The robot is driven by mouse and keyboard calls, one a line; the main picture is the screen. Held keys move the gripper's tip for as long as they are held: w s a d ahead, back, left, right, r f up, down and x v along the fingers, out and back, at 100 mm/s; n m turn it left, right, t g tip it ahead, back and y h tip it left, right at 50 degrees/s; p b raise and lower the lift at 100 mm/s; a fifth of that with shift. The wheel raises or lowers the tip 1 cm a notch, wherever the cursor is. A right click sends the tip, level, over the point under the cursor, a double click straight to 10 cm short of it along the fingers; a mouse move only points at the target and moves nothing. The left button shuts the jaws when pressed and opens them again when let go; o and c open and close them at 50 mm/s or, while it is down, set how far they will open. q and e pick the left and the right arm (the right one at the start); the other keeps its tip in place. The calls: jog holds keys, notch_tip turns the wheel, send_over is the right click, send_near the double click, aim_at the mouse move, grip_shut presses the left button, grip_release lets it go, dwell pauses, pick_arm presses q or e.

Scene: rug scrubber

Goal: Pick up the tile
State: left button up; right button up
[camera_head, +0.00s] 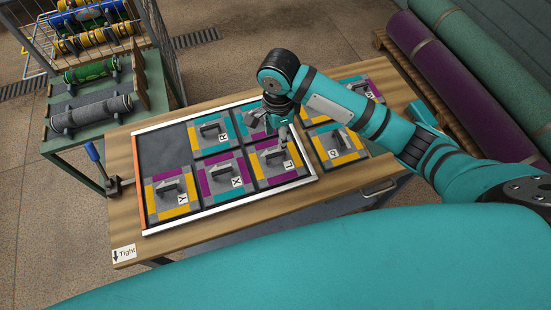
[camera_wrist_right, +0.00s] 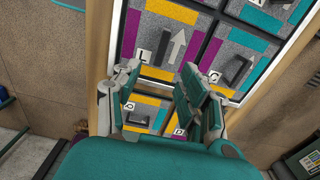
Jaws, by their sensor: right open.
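Several square tiles with coloured blocks, letters and dark raised handles lie on the workbench. In the head view, tiles Y (camera_head: 172,194), X (camera_head: 222,178) and L (camera_head: 276,163) form the tray's near row. Tile R (camera_head: 213,134) is behind them, and tile Q (camera_head: 338,147) lies right of the tray. My right gripper (camera_head: 283,132) hangs over the tray's right part, partly hiding the tile behind L. In the wrist view, the right gripper (camera_wrist_right: 160,82) is open with nothing held between its fingers; tile L (camera_wrist_right: 165,40) is beyond them. My left gripper is not in view.
The tray (camera_head: 140,180) has a raised rim and a bare grey space at its back left. A blue-handled lever (camera_head: 93,155) stands at the bench's left edge. Carpet rolls (camera_head: 440,70) lie at the right, and a wire cage (camera_head: 85,30) stands at the back left.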

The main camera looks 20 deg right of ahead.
send_over(276, 155)
jog(key=f, duration=0.4)
jog(key=shift+w+d+f, duration=0.35)
jog(key=shift+s+f, duration=0.15)
jog(key=shift+f, duration=0.2)
jog(key=f, duration=0.1)
jog(key=f+p, duration=0.1)
jog(key=f, duration=0.3)
jog(key=shift+a, duration=0.3)
jog(key=shift+c, duration=0.4)
grip_shut()
jog(key=shift+s, duration=0.1)
